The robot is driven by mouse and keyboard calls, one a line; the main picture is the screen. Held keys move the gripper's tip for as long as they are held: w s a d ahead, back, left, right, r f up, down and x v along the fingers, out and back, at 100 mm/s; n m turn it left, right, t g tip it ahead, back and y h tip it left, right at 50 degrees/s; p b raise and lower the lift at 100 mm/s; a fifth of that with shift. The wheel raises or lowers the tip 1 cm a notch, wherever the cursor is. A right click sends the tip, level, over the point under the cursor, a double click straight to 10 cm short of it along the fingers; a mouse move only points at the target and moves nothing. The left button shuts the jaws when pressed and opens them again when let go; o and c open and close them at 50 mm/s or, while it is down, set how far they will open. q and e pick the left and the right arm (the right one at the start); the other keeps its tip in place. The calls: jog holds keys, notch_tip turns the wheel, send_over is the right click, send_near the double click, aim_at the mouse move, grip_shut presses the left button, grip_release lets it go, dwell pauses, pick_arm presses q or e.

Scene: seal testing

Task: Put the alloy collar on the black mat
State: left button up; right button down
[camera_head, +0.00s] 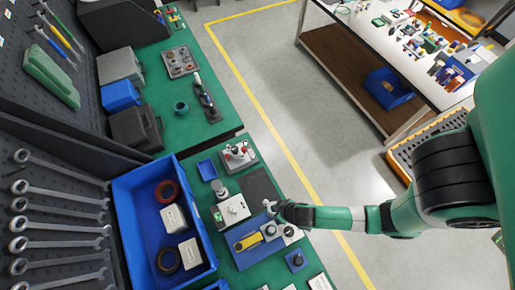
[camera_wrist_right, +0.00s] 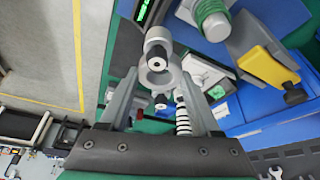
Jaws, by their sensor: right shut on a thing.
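My right gripper (camera_head: 275,208) reaches in from the right over the green bench. In the right wrist view its two fingers (camera_wrist_right: 158,82) are shut on a grey metal ring, which looks like the alloy collar (camera_wrist_right: 154,78). The collar is small and hard to make out in the head view. The black mat (camera_head: 260,186) is a dark square lying flat on the bench, just behind the gripper in the head view. Its visible surface looks bare. My left gripper is in neither view.
A blue plate with a yellow-handled clamp (camera_head: 247,241) lies just in front of the gripper. A white device (camera_head: 232,211) stands left of the mat, and a grey box with knobs (camera_head: 238,156) behind it. A large blue bin (camera_head: 133,217) is farther left.

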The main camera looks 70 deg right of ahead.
jog(key=b, duration=0.9)
send_near(261, 186)
jog(key=shift+w+f, duration=0.65)
jog(key=shift+w, duration=0.05)
jog(key=shift+w+d+f, duration=0.2)
jog(key=shift+w, duration=0.05)
jog(key=shift+w+d+f+b, duration=0.1)
jog(key=shift+f+b, duration=0.3)
jog(key=shift+f, duration=0.5)
jog(key=shift+w+d+f+b, duration=0.1)
jog(key=shift+f+b, duration=0.25)
jog(key=shift+f, duration=0.55)
jog(key=shift+f, duration=0.2)
jog(key=shift+c, duration=0.5)
grip_release()
jog(key=shift+s, duration=0.1)
